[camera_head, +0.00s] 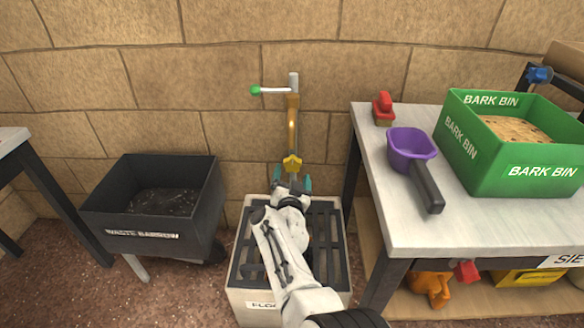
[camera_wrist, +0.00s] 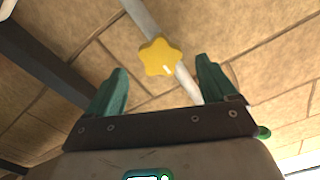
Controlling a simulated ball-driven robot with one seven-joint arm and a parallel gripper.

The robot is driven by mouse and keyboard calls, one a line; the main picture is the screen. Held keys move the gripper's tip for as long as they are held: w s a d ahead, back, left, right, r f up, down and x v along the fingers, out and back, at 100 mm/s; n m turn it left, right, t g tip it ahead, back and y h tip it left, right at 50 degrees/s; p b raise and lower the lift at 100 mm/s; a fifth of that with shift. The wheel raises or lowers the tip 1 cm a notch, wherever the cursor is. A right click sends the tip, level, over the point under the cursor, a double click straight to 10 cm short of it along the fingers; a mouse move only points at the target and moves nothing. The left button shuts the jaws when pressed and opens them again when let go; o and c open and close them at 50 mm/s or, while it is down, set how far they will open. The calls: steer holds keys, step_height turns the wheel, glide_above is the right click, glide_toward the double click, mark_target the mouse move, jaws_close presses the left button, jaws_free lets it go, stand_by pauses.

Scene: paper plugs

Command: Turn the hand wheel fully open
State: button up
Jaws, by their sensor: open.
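The hand wheel (camera_head: 292,162) is a small yellow star-shaped knob on an upright pipe (camera_head: 294,115) against the stone wall. In the wrist view the yellow wheel (camera_wrist: 160,57) sits ahead of my gripper, between the lines of its two fingers and beyond their tips. My gripper (camera_head: 292,180) has teal fingers and is just below and in front of the wheel in the head view. In the wrist view my gripper (camera_wrist: 160,80) is open and empty, with no contact visible. The pipe's top carries a side lever with a green end (camera_head: 256,90).
A slatted floor box (camera_head: 238,292) stands under the pipe. A dark waste barrow (camera_head: 150,228) is at left. At right a table (camera_head: 425,235) holds a green bark bin (camera_head: 470,160), a purple scoop (camera_head: 410,145) and a red-handled brush (camera_head: 383,105).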

steer(key=shift+s, duration=0.1)
stand_by(0.3)
steer(key=shift+s+r+p, duration=0.15)
steer(key=shift+s+p, duration=0.05)
steer(key=shift+p, duration=0.4)
steer(key=shift+s+p, duration=1.7)
steer(key=shift+p, duration=0.25)
steer(key=shift+f, duration=0.2)
steer(key=m+b, duration=0.5)
steer(key=m, duration=1.9)
steer(key=shift+c, duration=0.3)
